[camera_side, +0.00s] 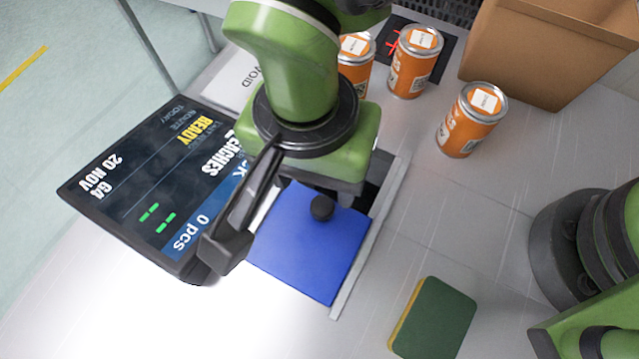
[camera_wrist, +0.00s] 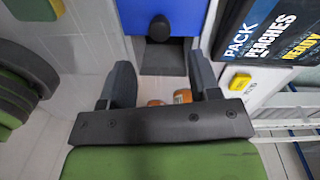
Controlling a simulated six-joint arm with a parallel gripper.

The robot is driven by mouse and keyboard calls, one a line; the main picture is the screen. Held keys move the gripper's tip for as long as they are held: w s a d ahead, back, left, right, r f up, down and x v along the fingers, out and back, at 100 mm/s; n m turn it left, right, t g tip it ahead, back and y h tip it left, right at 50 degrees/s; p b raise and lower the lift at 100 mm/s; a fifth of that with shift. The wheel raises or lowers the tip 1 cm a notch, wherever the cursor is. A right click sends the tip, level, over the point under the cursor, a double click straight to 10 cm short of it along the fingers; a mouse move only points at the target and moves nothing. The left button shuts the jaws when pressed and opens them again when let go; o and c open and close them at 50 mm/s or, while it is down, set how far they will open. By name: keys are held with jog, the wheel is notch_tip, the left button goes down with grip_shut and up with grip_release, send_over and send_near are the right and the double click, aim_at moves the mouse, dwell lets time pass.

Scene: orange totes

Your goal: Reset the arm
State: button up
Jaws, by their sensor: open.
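My gripper (camera_wrist: 162,72) is open, with its two dark fingers spread apart in the wrist view and nothing held between them. In the side view my arm reaches down over the work area, and one dark finger shows in front of the display. A blue panel (camera_side: 308,250) with a black knob (camera_side: 322,208) lies below and beside my gripper. In the wrist view the knob (camera_wrist: 159,28) is past the fingertips, apart from both fingers. The second finger is not clear in the side view.
A tilted display (camera_side: 150,190) reads READY and 0 pcs. Orange cans stand behind, one partly hidden (camera_side: 356,60), one by a red cross (camera_side: 413,65), one further right (camera_side: 470,120). A brown bin (camera_side: 550,50) stands at back right. A green sponge (camera_side: 435,320) lies in front.

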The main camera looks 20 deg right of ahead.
notch_tip(320, 180, up, 2)
jog(key=shift+r, duration=0.15)
dwell(0.5)
jog(key=w+d+r+n+t+y, duration=0.1)
jog(key=w+d+r+t+y, duration=0.35)
jog(key=d+r, duration=1)
jog(key=s+d+r+n+t+h, duration=0.1)
jog(key=s+d, duration=0.3)
jog(key=d, duration=0.4)
jog(key=s+d+r+n+t+h, duration=0.1)
jog(key=s+d+r+t, duration=0.1)
jog(key=d, duration=0.5)
jog(key=shift+v, duration=1.2)
